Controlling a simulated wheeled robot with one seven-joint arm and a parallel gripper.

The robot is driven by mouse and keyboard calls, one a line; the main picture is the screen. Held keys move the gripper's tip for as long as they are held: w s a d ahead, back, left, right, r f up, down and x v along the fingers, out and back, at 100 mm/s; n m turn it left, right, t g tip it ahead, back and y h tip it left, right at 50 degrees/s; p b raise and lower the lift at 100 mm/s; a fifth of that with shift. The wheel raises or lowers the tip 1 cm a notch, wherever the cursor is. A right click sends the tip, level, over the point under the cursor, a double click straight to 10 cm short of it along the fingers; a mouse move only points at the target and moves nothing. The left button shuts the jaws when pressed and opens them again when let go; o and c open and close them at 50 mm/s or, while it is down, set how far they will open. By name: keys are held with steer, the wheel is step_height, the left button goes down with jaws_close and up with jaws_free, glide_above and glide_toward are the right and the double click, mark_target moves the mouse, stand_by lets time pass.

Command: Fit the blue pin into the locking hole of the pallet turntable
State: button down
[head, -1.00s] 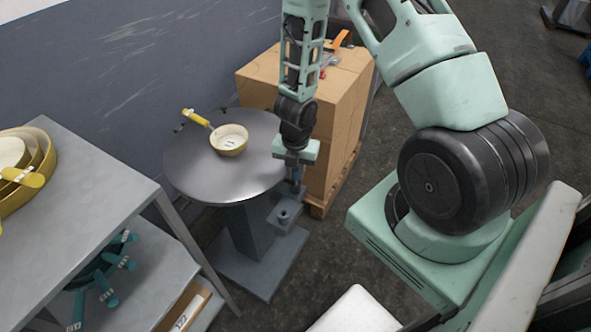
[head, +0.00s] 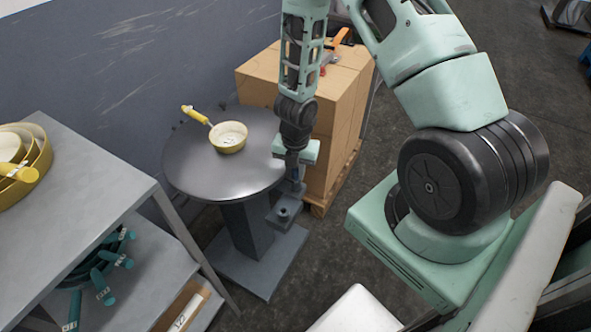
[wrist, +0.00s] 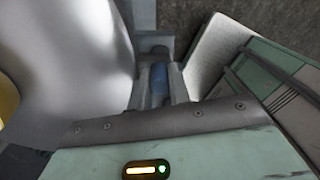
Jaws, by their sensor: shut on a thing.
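The pallet turntable (head: 190,180) is a round grey metal disc on a square post with a floor plate. A low bracket with a round fitting (head: 283,212) sticks out beside the post; I cannot tell whether this is the locking hole. My gripper (head: 292,182) points down at the disc's right edge, above and slightly behind that fitting. In the wrist view the blue pin (wrist: 158,78) sits between my fingers, with the jaws shut on it. Its lower end is dark and unclear, and I cannot tell whether it touches the bracket.
A cream pan (head: 229,138) with a yellow handle sits on the disc. Stacked cartons (head: 345,100) on a wooden pallet stand close to my gripper's right. A grey shelf unit (head: 95,195) with yellow and teal pans is at left. Open floor lies in front of the pallet.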

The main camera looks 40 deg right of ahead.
steer(key=shift+f, duration=0.2)
steer(key=c, duration=1.2)
jaws_free()
steer(key=shift+c, duration=0.2)
steer(key=shift+w+a+r, duration=0.1)
steer(key=shift+w, duration=0.05)
step_height(320, 180, up, 17)
steer(key=p, duration=1.4)
steer(key=shift+s+r, duration=0.15)
steer(key=shift+s, duration=0.2)
